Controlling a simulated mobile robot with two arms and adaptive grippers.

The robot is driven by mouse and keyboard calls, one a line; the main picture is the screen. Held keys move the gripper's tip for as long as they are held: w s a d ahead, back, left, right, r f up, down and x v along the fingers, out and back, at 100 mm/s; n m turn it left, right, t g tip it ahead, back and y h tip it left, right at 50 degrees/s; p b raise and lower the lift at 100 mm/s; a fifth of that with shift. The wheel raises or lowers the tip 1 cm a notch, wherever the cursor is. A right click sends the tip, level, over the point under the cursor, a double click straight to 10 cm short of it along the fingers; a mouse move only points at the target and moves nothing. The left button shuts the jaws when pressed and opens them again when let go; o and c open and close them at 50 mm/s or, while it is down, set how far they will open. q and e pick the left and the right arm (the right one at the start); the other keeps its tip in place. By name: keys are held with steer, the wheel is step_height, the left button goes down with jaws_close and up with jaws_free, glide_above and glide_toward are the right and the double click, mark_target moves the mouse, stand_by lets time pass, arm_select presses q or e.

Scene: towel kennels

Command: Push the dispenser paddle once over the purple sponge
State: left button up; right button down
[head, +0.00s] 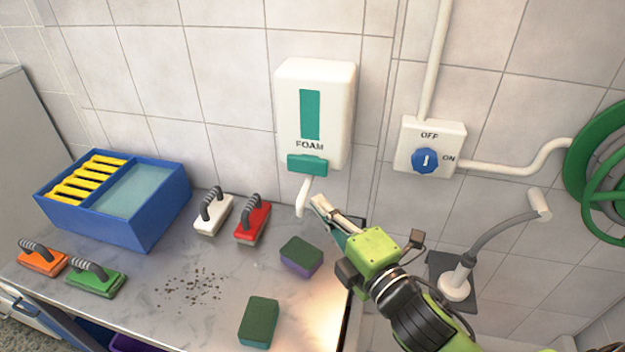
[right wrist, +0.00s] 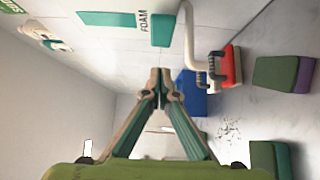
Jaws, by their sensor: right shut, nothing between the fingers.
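The white foam dispenser (head: 344,90) hangs on the tiled wall, with a green paddle (head: 307,165) at its bottom and a white spout below. The paddle also shows in the right wrist view (right wrist: 161,30). The purple sponge (head: 300,262), with a dark green top, lies on the counter below and right of the spout; it also shows in the right wrist view (right wrist: 303,76). My right gripper (head: 318,203) is shut and empty, just right of the spout and below the paddle, seemingly apart from both. In the right wrist view its fingertips (right wrist: 160,75) meet. My left gripper is not in view.
A teal-based sponge (head: 259,318) lies nearer the front. White (head: 214,216), red (head: 250,228), green (head: 95,283) and orange (head: 42,262) brushes lie on the counter. A blue basin (head: 100,222) stands left. A rotary switch (head: 424,160), grey-necked fixture (head: 490,232) and green hose (head: 580,150) are right.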

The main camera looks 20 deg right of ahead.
mark_target(302, 166)
steer(key=w+p, duration=0.1)
steer(key=w, duration=0.1)
steer(key=w+p, duration=0.1)
steer(key=w, duration=0.2)
steer(key=w+p, duration=0.1)
steer(key=w, duration=0.2)
steer(key=shift+d+r, duration=0.15)
steer(key=shift+d, duration=0.1)
steer(key=shift+w+d, duration=0.35)
steer(key=shift+w, duration=0.05)
